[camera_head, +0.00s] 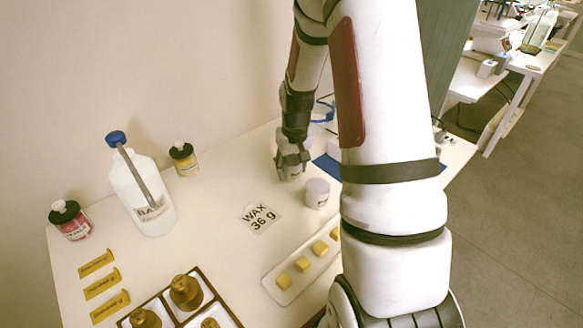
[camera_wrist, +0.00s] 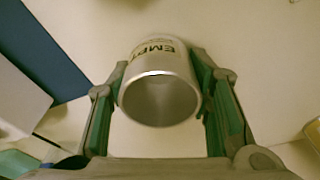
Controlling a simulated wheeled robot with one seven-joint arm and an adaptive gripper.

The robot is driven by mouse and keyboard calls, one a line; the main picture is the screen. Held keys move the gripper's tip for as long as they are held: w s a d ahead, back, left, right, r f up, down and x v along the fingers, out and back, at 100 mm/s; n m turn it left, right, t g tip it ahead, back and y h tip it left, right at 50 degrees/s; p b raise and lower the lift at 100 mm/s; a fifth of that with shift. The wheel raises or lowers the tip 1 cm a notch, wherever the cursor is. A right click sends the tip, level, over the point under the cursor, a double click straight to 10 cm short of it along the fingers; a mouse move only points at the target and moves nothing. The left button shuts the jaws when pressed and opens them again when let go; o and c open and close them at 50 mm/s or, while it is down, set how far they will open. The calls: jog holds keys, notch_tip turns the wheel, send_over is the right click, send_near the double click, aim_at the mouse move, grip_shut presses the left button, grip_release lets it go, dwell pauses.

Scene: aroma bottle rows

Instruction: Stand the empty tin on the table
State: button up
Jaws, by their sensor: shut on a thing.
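The empty tin (camera_wrist: 160,90) is a pale metal cup with the word "EMPTY" partly readable on its side, and its open mouth faces the wrist camera. My gripper (camera_wrist: 161,88) has one finger on each side of the tin and is shut on it. In the head view my gripper (camera_head: 291,163) points down at the back of the white table (camera_head: 215,215). The tin shows there only as a small pale patch between the fingers. I cannot tell whether its base touches the table.
A white lidded jar (camera_head: 316,193) stands close to the right of my gripper, behind the "WAX 36 g" card (camera_head: 260,218). A blue mat (camera_head: 326,168) lies to the right. A large white bottle (camera_head: 143,192) and a small yellow-labelled bottle (camera_head: 185,160) stand left. Bare table lies between.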

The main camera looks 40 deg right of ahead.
jog(key=shift+f, duration=0.1)
jog(key=o, duration=1.1)
jog(key=shift+c, duration=0.2)
